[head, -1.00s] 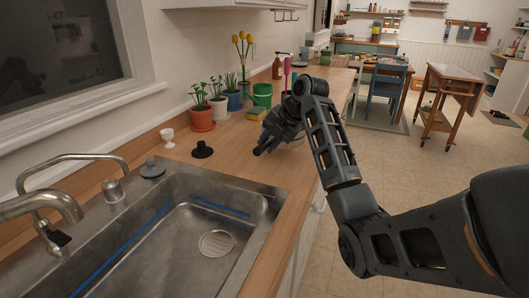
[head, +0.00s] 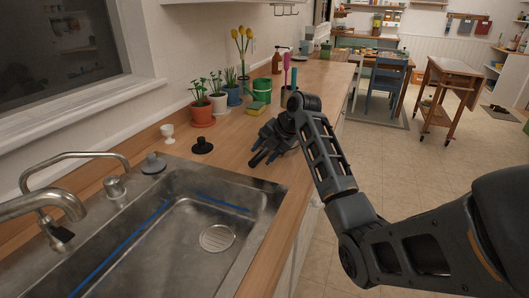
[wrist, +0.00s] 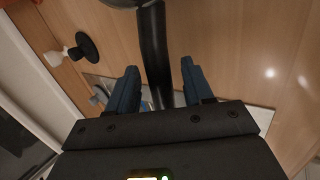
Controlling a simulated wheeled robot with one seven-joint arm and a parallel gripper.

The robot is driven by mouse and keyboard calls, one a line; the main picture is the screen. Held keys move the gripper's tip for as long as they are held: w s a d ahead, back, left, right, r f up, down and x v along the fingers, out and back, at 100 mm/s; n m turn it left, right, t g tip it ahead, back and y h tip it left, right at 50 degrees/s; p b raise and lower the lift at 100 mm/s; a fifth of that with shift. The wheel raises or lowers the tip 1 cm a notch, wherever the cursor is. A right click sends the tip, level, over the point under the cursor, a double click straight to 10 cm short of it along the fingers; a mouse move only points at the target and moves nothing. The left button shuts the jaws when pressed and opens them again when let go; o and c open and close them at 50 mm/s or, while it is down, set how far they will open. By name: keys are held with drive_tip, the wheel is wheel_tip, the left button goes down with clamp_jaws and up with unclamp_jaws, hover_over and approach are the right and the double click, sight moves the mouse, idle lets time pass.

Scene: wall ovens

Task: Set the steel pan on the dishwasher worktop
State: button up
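My gripper (head: 264,160) is over the wooden counter just beyond the sink. In the wrist view its two blue-grey fingers (wrist: 160,88) are apart, one on each side of a black handle (wrist: 155,50). A gap shows on both sides of the handle, so it is not clamped. The handle runs up to a grey round edge, apparently the steel pan (wrist: 128,3), cut off at the top of the wrist view. In the head view my gripper and arm hide most or all of the pan. I cannot pick out the dishwasher worktop.
The steel sink (head: 180,235) fills the near left. Potted plants (head: 202,113), a sponge (head: 256,108), a green can (head: 262,90) and a utensil pot (head: 287,97) line the counter. Open floor lies right.

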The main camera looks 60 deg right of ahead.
drive_tip(key=shift+o, duration=0.3)
drive_tip(key=b+v, duration=0.1)
drive_tip(key=v, duration=1.1)
idle(0.3)
